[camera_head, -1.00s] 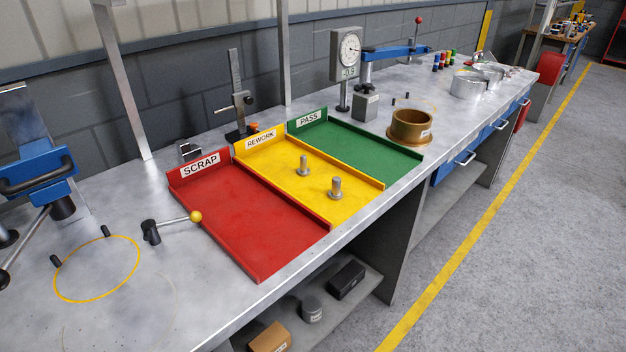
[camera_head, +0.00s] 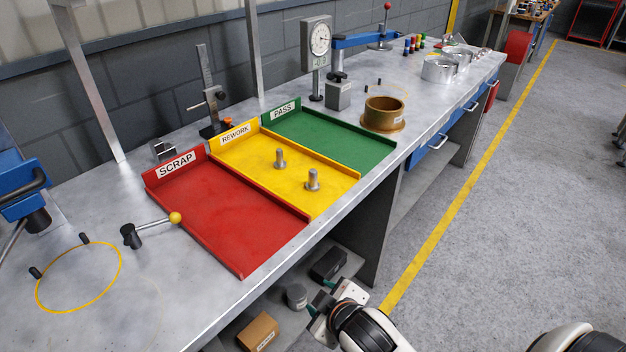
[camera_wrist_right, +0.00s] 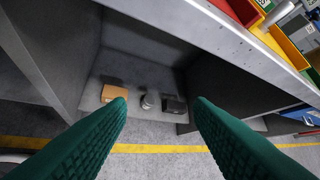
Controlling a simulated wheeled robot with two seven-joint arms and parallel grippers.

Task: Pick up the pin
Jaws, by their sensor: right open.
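Two grey metal pins stand upright in the yellow REWORK tray (camera_head: 335,190). One pin (camera_head: 280,160) is farther back, and the other pin (camera_head: 312,181) is nearer the front edge. My right gripper (camera_head: 320,296) shows at the bottom of the head view, in front of the bench and apart from both pins. In the right wrist view its green fingers (camera_wrist_right: 160,110) are spread wide with nothing between them. My left gripper is not in view.
The red SCRAP tray (camera_head: 225,215) and green PASS tray (camera_head: 335,135) flank the yellow one. A ball-ended lever (camera_head: 150,228) stands left, a bronze ring (camera_head: 384,112) right. A cardboard box (camera_head: 258,332), can (camera_head: 297,296) and black box (camera_head: 328,264) sit on the lower shelf.

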